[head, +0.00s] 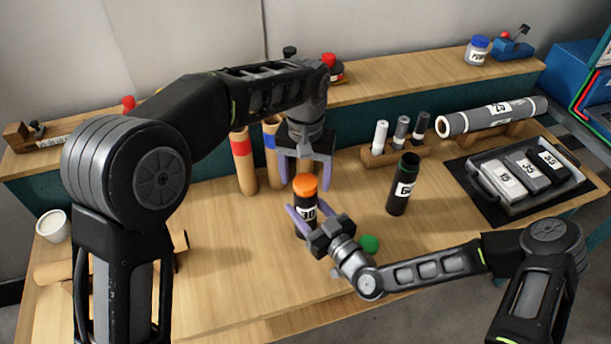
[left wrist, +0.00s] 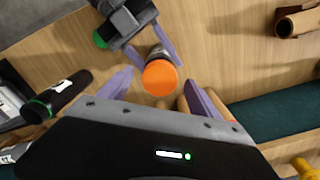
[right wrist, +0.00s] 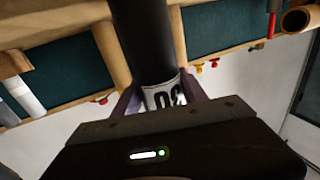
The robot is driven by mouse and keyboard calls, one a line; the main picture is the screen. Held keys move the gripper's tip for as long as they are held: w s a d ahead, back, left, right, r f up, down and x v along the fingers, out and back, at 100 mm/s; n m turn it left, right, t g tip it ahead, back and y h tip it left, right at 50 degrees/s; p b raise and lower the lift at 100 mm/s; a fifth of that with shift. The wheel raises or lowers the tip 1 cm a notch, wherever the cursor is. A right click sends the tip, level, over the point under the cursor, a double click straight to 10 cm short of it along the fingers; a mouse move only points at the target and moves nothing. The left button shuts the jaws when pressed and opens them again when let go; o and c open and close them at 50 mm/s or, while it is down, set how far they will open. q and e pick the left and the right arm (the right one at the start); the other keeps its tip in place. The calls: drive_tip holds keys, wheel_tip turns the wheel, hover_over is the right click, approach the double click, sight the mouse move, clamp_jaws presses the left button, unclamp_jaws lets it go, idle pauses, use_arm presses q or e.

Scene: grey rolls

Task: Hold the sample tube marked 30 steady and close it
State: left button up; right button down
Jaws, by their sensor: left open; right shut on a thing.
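The sample tube (head: 307,213) is dark and stands upright, with a white label whose digits look like 30, partly covered. An orange cap (head: 305,184) sits on its top; I cannot tell how tightly. My right gripper (head: 304,208) is shut on the tube's body below the cap. The right wrist view shows the dark tube (right wrist: 147,40) and its label between the fingers. My left gripper (head: 304,187) points down over the cap, open, with a finger on either side. In the left wrist view the orange cap (left wrist: 159,78) lies between the spread fingers, apart from them.
Another dark, open-looking tube (head: 403,185) stands to the right, with a green cap (head: 369,243) nearby on the table. Cardboard tubes (head: 243,165) stand behind my left gripper. A rack with small tubes (head: 401,133) and a grey tray (head: 487,184) are farther right. A white cup (head: 53,226) is at left.

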sight(312, 215)
use_arm(q)
wheel_tip(312, 215, up, 7)
drive_tip(key=shift+r, duration=0.1)
idle(0.3)
use_arm(e)
drive_tip(key=c, duration=0.6)
unclamp_jaws()
drive_tip(key=shift+o, duration=0.2)
use_arm(q)
drive_tip(key=shift+f, duration=0.25)
use_arm(e)
drive_tip(key=shift+s+d+f, duration=0.1)
drive_tip(key=shift+s+d, duration=0.2)
drive_tip(key=shift+s, duration=0.1)
use_arm(q)
drive_tip(key=shift+f+b, duration=0.95)
drive_tip(key=shift+b, duration=0.25)
use_arm(e)
drive_tip(key=v, duration=0.6)
drive_tip(key=shift+s+d, duration=0.2)
drive_tip(key=shift+s, duration=0.15)
